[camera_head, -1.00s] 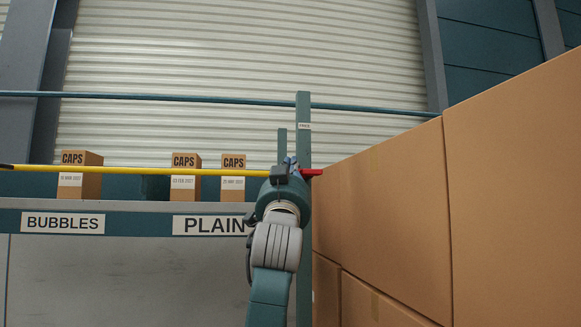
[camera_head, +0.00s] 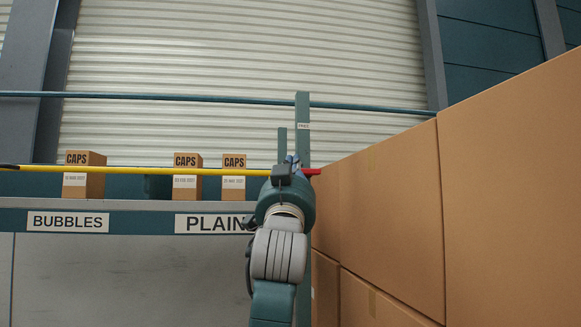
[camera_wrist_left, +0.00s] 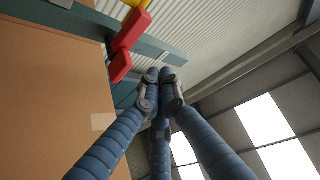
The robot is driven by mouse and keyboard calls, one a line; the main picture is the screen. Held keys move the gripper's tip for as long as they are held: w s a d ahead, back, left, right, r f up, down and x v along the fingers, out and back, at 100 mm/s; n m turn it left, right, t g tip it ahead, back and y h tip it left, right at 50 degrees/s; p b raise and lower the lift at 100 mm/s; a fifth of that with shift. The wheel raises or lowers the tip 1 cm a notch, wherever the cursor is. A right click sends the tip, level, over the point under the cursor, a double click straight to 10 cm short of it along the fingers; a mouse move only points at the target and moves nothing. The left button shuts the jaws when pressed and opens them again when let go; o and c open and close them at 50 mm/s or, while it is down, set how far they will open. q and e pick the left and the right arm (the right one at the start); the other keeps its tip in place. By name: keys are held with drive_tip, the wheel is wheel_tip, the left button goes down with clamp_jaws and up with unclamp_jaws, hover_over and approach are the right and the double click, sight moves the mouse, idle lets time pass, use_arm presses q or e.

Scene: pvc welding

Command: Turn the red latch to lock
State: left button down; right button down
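The red latch (camera_head: 312,171) shows at the right end of a long yellow bar (camera_head: 150,170) in the head view, just right of my left gripper (camera_head: 291,160). Part of the latch is hidden behind the gripper and wrist. In the left wrist view the red latch (camera_wrist_left: 129,42) is a bent red piece beside a bit of yellow bar, up and left of the fingertips. My left gripper's fingers (camera_wrist_left: 161,76) come together at their tips with nothing visible between them. A gap shows between the fingers and the latch in that view. My right gripper is in neither view.
Large cardboard boxes (camera_head: 390,210) stand close on the right of my left arm. A green post (camera_head: 303,130) rises behind the gripper. Small CAPS boxes (camera_head: 187,180) stand behind the yellow bar, above the BUBBLES (camera_head: 68,222) and PLAIN labels.

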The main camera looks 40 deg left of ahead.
use_arm(q)
drive_tip(key=shift+s+d+f+b, duration=0.3)
drive_tip(key=shift+d+f+b, duration=0.05)
drive_tip(key=shift+d+f, duration=0.5)
drive_tip(key=shift+s, duration=0.1)
